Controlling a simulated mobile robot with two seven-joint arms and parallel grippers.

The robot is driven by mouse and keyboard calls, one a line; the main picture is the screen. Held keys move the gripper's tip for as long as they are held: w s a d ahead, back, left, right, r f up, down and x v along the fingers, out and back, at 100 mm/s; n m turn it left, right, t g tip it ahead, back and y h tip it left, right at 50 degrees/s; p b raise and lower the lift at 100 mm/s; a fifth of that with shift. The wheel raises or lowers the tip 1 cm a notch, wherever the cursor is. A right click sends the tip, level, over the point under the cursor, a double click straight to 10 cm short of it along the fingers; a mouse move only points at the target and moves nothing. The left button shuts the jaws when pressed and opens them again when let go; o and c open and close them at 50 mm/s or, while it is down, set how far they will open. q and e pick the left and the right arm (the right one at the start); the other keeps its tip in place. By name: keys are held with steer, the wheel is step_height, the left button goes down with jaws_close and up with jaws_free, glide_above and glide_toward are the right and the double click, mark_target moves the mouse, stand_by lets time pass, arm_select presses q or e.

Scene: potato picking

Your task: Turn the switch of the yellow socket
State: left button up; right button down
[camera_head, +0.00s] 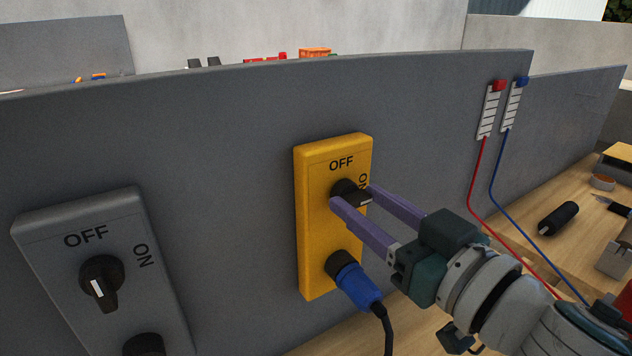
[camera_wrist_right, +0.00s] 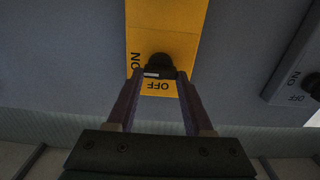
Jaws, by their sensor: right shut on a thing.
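The yellow socket (camera_head: 312,220) is mounted on the grey panel, marked OFF at the top and ON at its right. Its black switch knob (camera_head: 346,188) sits in the upper half, with a white mark pointing right toward ON. My right gripper (camera_head: 351,196) is shut on the knob, one purple finger on each side. In the right wrist view the yellow socket (camera_wrist_right: 150,30) appears upside down, with the knob (camera_wrist_right: 160,65) between the fingertips. A blue plug (camera_head: 357,285) is in the lower part of the socket. My left gripper is not in view.
A grey socket (camera_head: 60,225) with its own black knob (camera_head: 101,283) is at the left of the panel. Red (camera_head: 471,175) and blue (camera_head: 493,175) wires run down at the right. A wooden table (camera_head: 540,215) holds a black cylinder (camera_head: 558,219).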

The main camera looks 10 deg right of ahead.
steer(key=shift+n, duration=0.3)
steer(key=n, duration=0.3)
steer(key=shift+a+n, duration=0.1)
steer(key=shift+n, duration=0.2)
steer(key=n, duration=0.4)
steer(key=shift+f+n+b, duration=0.1)
steer(key=shift+n+b, duration=0.2)
steer(key=shift+b, duration=0.1)
steer(key=n, duration=0.3)
steer(key=shift+s+a+f+n+b, duration=0.1)
steer(key=shift+n+b, duration=0.2)
steer(key=shift+b, duration=0.05)
steer(key=n, duration=0.3)
steer(key=shift+b, duration=0.35)
steer(key=shift+n, duration=1.2)
steer(key=shift+c, duration=1.4)
jaws_free()
